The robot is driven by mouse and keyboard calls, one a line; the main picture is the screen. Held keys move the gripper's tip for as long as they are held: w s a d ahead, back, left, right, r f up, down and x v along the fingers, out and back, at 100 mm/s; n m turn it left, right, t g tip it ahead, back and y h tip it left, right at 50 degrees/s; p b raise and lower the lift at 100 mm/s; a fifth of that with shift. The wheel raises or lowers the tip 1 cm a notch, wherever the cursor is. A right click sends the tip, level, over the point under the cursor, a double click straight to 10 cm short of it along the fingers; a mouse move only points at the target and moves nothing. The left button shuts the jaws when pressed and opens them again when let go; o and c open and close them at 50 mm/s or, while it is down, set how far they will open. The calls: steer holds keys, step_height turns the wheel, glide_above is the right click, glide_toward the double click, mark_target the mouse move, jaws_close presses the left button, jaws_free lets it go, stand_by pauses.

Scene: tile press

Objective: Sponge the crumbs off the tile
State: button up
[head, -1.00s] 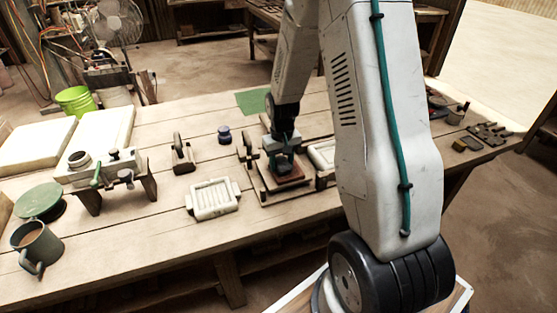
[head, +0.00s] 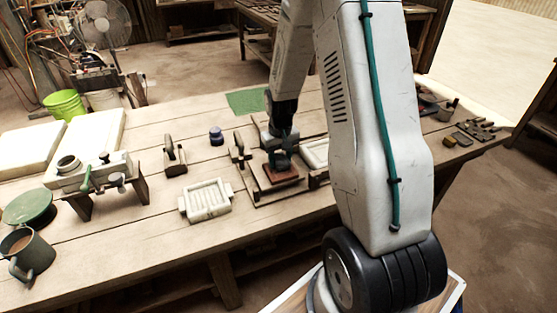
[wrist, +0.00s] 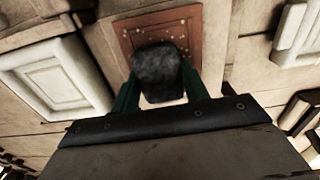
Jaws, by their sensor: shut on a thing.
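The reddish-brown tile (head: 284,177) lies flat on a wooden press bed (head: 262,195) near the middle of the bench. In the wrist view the tile (wrist: 198,52) shows pale crumbs scattered mostly along its far edge, with a few near its right side. My gripper (wrist: 160,82) has green fingers shut on a dark grey sponge (wrist: 158,66). In the head view my gripper (head: 280,155) is just above the tile's back part.
A pale mould tray (head: 208,199) lies left of the press, and another pale tray (head: 316,153) lies close on its right. A wooden-handled tool (head: 174,156), a dark blue jar (head: 216,136) and a green sheet (head: 246,102) are behind. A mug (head: 29,254) stands at front left.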

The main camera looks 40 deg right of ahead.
steer(key=shift+w+d, duration=0.15)
steer(key=shift+w, duration=0.85)
steer(key=shift+w+a, duration=0.15)
steer(key=shift+a, duration=0.5)
steer(key=shift+a, duration=0.15)
steer(key=shift+a, duration=0.45)
steer(key=shift+s+a, duration=0.2)
steer(key=shift+s, duration=1)
steer(key=shift+s+d, duration=0.25)
steer(key=shift+d, duration=0.95)
steer(key=shift+w+d, duration=0.2)
steer(key=shift+w, duration=1.1)
steer(key=shift+s+a, duration=0.6)
steer(key=shift+a, duration=0.2)
